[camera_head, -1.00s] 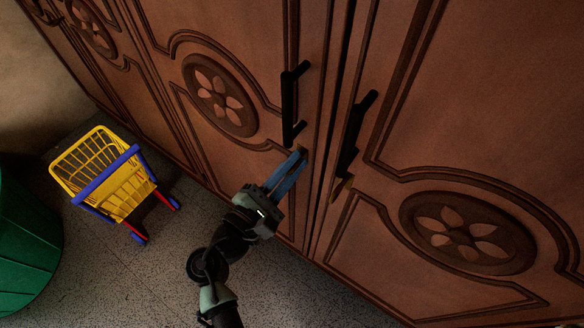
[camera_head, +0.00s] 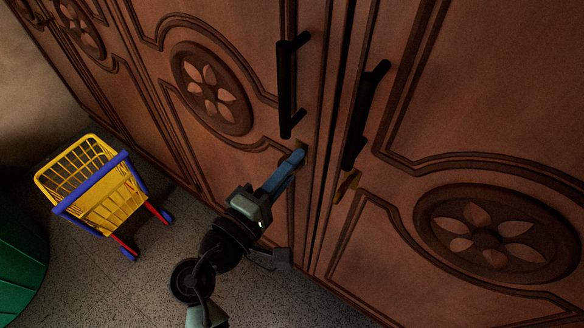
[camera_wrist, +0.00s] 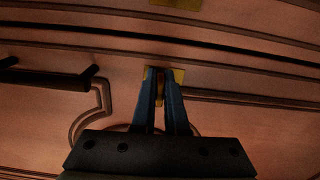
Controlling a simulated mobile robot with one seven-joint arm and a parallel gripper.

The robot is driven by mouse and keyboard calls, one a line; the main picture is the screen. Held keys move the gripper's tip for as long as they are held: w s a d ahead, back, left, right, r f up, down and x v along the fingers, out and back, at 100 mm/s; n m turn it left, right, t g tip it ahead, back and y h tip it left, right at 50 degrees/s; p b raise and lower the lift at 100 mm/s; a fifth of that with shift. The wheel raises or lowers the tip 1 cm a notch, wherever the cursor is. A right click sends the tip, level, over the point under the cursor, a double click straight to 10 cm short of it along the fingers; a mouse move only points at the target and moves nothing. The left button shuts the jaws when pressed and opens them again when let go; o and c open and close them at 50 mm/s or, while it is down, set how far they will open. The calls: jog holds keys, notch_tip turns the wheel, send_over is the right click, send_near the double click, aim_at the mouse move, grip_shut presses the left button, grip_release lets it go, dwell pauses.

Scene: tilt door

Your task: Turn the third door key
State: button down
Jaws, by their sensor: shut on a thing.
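In the head view, my gripper (camera_head: 293,160) reaches a wooden door (camera_head: 225,105) just below its black bar handle (camera_head: 289,85). In the wrist view, my gripper's blue fingers (camera_wrist: 160,100) are closed on a small brass key (camera_wrist: 161,84) in front of a brass keyhole plate (camera_wrist: 178,75). The fingers hide most of the key in the head view. Another brass key and plate (camera_head: 346,186) shows on the door to the right, below its own black handle (camera_head: 365,115); my gripper is apart from it.
A yellow toy shopping cart (camera_head: 95,185) with a blue bar stands on the speckled floor (camera_head: 130,290) at the left. A green bin (camera_head: 18,245) is at the left edge. More carved wooden doors continue to the upper left. The floor between the cart and my arm is clear.

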jog(key=shift+m, duration=0.3)
jog(key=c, duration=1)
grip_release()
jog(key=shift+o, duration=0.2)
jog(key=v, duration=1.3)
